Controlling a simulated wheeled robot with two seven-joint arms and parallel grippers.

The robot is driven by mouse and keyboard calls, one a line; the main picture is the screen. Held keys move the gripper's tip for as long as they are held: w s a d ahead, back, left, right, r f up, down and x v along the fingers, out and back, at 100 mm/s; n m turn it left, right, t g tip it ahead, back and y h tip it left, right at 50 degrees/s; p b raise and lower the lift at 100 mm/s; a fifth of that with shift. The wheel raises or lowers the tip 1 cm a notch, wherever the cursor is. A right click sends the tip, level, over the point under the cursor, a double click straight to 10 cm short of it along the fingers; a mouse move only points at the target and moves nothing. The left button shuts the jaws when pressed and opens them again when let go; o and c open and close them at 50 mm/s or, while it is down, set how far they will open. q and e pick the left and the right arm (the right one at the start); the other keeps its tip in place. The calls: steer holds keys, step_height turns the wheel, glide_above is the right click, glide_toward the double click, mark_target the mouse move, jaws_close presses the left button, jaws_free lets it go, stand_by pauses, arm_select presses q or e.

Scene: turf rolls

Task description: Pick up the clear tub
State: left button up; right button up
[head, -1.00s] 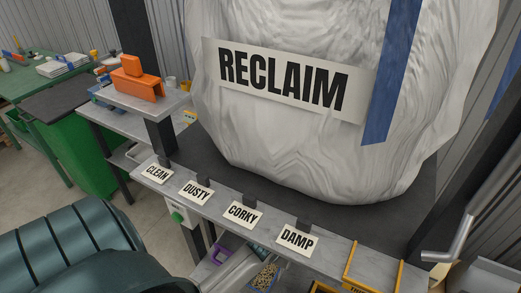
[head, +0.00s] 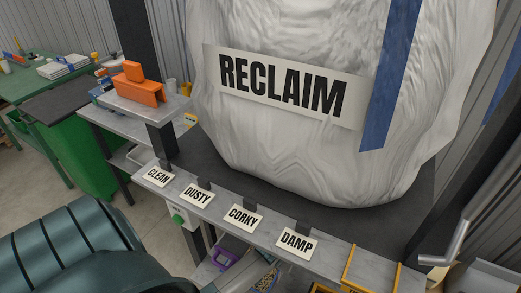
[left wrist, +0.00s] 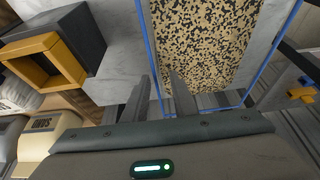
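A see-through tub with blue edges (left wrist: 249,68), holding tan and black granules, fills the upper middle of the left wrist view. I take it for the clear tub. In the head view only a small patch of granules (head: 267,279) shows below the shelf, and the rest is hidden. My left gripper (left wrist: 162,80) shows in the left wrist view with its two dark fingers a little apart. One blue edge of the tub runs between them. I cannot tell whether the fingers touch it. My right gripper is in neither view.
A shelf (head: 213,216) with CLEAN, DUSTY, CORKY and DAMP tags runs above the tub, under a large RECLAIM bag (head: 300,150). A purple item (head: 224,259) lies below the shelf. In the left wrist view, a yellow-fronted dark box (left wrist: 44,60) stands left.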

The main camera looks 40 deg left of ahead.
arm_select(q)
steer(key=shift+f, duration=0.1)
steer(key=shift+w+d+f+p, duration=0.15)
steer(key=shift+f+p, duration=0.3)
steer(key=shift+f, duration=0.5)
steer(key=shift+x, duration=1.6)
jaws_close()
steer(key=shift+r, duration=0.1)
